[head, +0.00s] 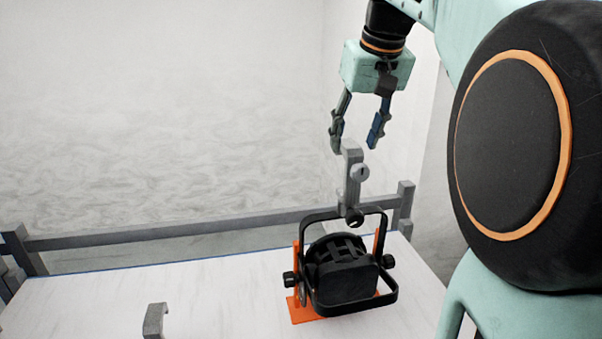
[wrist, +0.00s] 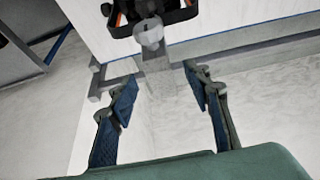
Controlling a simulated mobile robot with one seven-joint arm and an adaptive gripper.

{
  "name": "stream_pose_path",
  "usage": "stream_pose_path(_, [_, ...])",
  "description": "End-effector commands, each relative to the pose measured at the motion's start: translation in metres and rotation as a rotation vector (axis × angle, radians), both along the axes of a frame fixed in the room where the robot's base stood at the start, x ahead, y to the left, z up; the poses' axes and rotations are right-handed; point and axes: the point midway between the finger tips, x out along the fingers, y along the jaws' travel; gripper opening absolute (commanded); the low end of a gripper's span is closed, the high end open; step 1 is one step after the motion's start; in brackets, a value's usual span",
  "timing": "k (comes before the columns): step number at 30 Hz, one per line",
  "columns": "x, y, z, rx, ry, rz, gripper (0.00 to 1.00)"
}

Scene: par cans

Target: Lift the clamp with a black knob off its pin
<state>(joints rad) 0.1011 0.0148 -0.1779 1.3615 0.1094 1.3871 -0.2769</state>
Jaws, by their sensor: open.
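A grey hook clamp (head: 352,185) stands upright above the top bar of a black par can's yoke (head: 325,214). A pale round knob shows on its side, and a small dark round part sits at its foot. I cannot clearly make out the pin. In the wrist view the clamp's pale knob (wrist: 149,34) shows beyond the fingers. My gripper (head: 354,146) is open and empty, just above the clamp's top, with its fingers pointing down.
The par can (head: 345,280) rests on an orange stand (head: 302,311) on a white table (head: 220,290). Another grey clamp-like piece (head: 155,318) is partly in view at the front left. A grey rail (head: 180,232) runs along the table's back. The table's left is mostly clear.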

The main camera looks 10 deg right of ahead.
Motion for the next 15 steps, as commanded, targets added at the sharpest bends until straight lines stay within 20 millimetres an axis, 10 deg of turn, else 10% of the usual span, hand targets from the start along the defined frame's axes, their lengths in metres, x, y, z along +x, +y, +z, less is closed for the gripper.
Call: stream_pose_path(15, [0.013,-0.001,-0.029,0.000,0.000,0.001,0.42])
